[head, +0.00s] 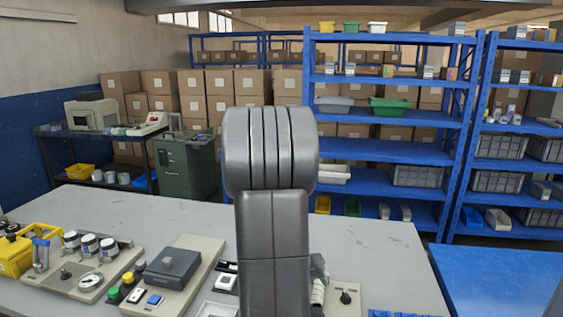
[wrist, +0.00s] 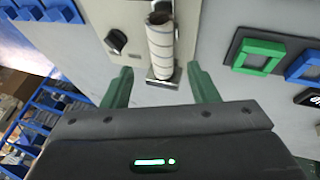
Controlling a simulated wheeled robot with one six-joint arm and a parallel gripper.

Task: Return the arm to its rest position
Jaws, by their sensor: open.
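My grey arm stands upright in the middle of the head view and hides part of the table behind it. My gripper (wrist: 160,87) shows in the wrist view with its two green fingers spread apart. A pale ribbed roll (wrist: 161,45) stands on a panel with a black knob, just beyond the fingertips. The fingers do not touch the roll, and nothing is held between them. In the head view the roll (head: 319,290) is partly hidden behind my arm, and the gripper itself does not show.
The grey table (head: 385,255) carries control panels at left with gauges, buttons and a dark box (head: 172,266). A green frame (wrist: 258,57) and a blue frame lie right of the roll in the wrist view. Blue shelves (head: 385,150) and stacked cartons stand behind. The table's back right is clear.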

